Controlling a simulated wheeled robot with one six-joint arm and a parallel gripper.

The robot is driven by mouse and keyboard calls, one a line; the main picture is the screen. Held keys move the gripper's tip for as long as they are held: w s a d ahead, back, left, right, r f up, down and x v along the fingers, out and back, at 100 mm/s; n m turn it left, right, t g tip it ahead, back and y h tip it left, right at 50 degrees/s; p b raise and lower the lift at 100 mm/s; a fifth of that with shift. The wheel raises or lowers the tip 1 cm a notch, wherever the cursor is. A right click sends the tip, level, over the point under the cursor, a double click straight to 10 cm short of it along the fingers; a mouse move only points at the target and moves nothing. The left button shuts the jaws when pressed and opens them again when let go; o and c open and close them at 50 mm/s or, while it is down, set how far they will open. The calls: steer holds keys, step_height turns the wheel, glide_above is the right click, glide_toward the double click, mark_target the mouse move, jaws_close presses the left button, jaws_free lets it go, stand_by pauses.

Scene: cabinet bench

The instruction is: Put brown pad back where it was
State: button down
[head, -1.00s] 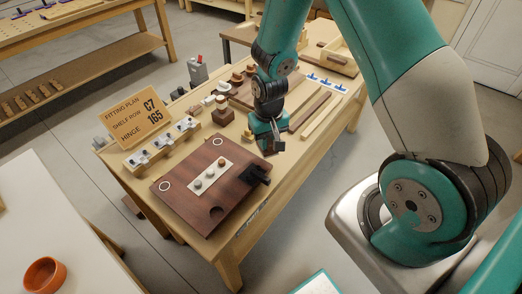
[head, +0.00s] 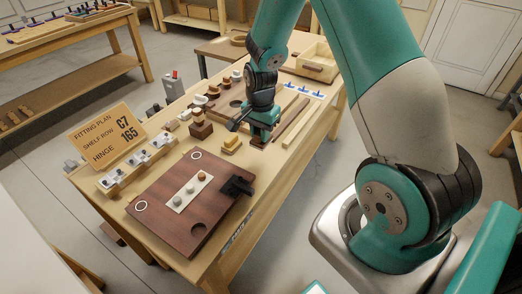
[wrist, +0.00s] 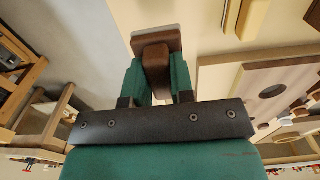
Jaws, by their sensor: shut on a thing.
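The brown pad (wrist: 155,42) is a dark brown block with a raised grip. In the wrist view, my gripper (wrist: 157,80) has its two teal fingers shut on that grip, with the pad's wider part beyond the fingertips. A sliver of brown (head: 257,144) shows beneath the fingers there. I cannot tell whether the pad touches the bench.
The dark board (head: 160,190) carries a pale strip with three knobs and a black fitting (head: 236,187). The sign (head: 107,137) stands at the left.

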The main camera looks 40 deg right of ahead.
step_height(320, 180, down, 8)
steer(key=shift+r, duration=0.2)
steer(key=shift+f, duration=0.15)
steer(key=c, duration=1)
jaws_free()
